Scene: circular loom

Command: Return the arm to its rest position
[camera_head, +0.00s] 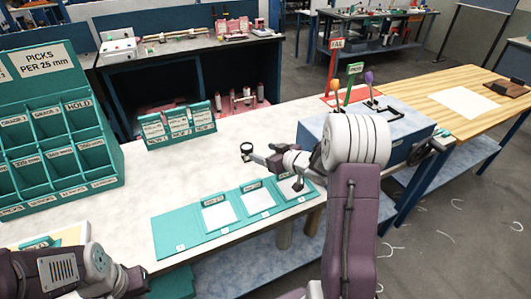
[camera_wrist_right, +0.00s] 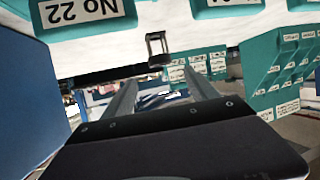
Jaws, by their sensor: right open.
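My right arm reaches over the worktable (camera_head: 215,165) from the lower right in the head view. Its gripper (camera_head: 262,157) is low over the table and points left. In the right wrist view the gripper (camera_wrist_right: 160,92) has its two fingers apart with nothing clasped between them. A small dark-framed glass (camera_head: 246,149) is just beyond the fingertips; it also shows in the right wrist view (camera_wrist_right: 156,47). I cannot tell whether a finger touches it. My left gripper (camera_head: 132,281) is partly in view at the lower left; its fingers are not clear.
A teal mat (camera_head: 177,233) with white cards lies at the table's front. A teal sorting rack (camera_head: 60,120) stands at left, a small labelled teal stand (camera_head: 179,124) behind. A blue box (camera_head: 400,150) with coloured knobs is right of my right arm.

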